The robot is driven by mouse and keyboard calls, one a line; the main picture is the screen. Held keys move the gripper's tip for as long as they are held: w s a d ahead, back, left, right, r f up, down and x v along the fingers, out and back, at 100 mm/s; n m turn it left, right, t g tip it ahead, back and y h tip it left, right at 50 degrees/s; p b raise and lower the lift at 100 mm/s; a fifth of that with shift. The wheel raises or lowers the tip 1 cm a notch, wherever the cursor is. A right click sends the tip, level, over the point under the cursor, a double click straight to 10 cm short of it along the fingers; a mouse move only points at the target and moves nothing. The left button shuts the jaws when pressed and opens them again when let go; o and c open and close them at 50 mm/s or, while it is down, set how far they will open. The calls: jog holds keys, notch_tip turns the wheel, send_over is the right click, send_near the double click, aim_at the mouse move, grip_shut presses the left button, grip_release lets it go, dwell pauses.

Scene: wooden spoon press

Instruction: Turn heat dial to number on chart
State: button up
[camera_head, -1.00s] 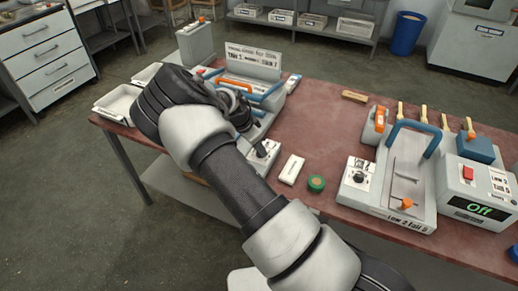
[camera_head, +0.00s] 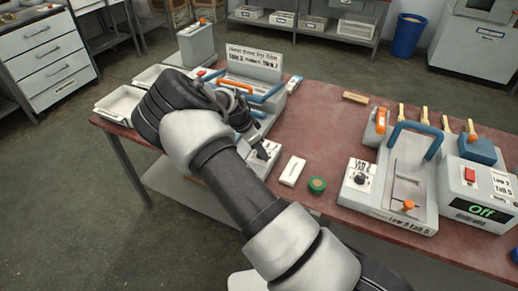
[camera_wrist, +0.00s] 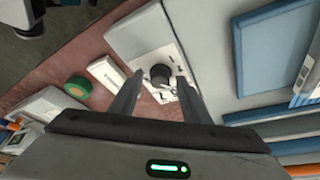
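The heat dial (camera_wrist: 160,74) is a dark round knob on a pale panel (camera_wrist: 143,32). In the head view that panel (camera_head: 252,164) is at the front of the left press (camera_head: 262,104), and my gripper largely covers the dial. My gripper (camera_wrist: 160,78) is open. Its fingertips are on either side of the dial in the wrist view, with gaps visible. In the head view my gripper (camera_head: 262,150) is down at the panel. The chart (camera_head: 254,60) is an upright white sign with dark print at the back of the left press; its numbers are too small to read surely.
A white block (camera_head: 292,171) and a green roll (camera_head: 317,185) lie right of the panel. White trays (camera_head: 118,104) are at the left. The table's middle is mostly clear.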

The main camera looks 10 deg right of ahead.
jog(key=v, duration=1.7)
jog(key=shift+r, duration=0.25)
jog(key=s+d+r+n+y+p, duration=0.1)
jog(key=s+d+r+n+y, duration=0.2)
jog(key=s+r, duration=0.5)
jog(key=s+d+r+n+y, duration=0.2)
jog(key=s+r+n+y, duration=0.15)
jog(key=s+r, duration=0.5)
jog(key=s+d+r+n+t+h, duration=0.1)
jog(key=s+n, duration=0.3)
jog(key=s, duration=0.4)
jog(key=s+d+r+n+t+h+p, duration=0.1)
jog(key=s+r+n+t, duration=0.2)
jog(key=s, duration=0.5)
jog(key=shift+r+n, duration=0.2)
jog(key=shift+n, duration=0.15)
